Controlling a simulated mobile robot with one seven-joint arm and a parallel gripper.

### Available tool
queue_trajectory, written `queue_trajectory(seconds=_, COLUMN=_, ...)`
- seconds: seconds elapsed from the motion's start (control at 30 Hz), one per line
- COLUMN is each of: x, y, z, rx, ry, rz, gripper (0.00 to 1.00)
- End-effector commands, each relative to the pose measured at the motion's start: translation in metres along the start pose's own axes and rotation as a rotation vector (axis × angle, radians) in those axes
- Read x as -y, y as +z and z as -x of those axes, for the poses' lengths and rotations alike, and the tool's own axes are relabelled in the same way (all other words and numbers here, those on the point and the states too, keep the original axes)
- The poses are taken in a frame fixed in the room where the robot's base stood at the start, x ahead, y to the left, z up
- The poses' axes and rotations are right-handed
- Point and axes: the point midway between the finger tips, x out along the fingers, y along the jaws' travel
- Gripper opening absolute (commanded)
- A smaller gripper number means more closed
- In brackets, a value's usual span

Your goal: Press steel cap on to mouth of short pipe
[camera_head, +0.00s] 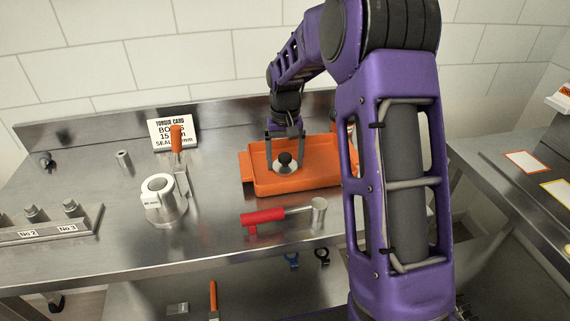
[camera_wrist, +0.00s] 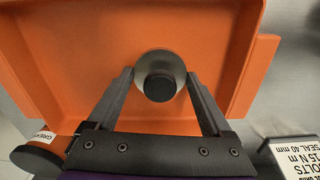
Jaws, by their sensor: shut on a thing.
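A round steel cap (camera_head: 284,168) with a black knob on top is over the orange tray (camera_head: 262,184); I cannot tell whether it touches the tray floor. My gripper (camera_head: 285,150) is shut on the cap. In the wrist view the fingers of my gripper (camera_wrist: 160,76) lie on either side of the cap (camera_wrist: 160,58), its knob between them. A short, wide upright cylinder (camera_head: 163,204) with a pale ring-shaped top and a white label stands left of the tray; it looks like the short pipe.
An orange-handled lever (camera_head: 177,140) stands beside the cylinder, before a torque card (camera_head: 172,131). A red-handled tool (camera_head: 264,216) lies in front of the tray. A small grey cylinder (camera_head: 124,158) stands at back left, a numbered rack (camera_head: 50,229) at front left.

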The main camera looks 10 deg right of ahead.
Motion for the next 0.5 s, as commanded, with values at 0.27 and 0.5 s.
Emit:
queue_trajectory(seconds=0.27, x=0.000, y=0.000, z=0.002, rx=-0.002, ry=0.000, rz=0.000, gripper=0.19)
queue_trajectory(seconds=0.5, x=0.000, y=-0.001, z=0.038, rx=-0.006, ry=0.000, rz=-0.001, gripper=0.19)
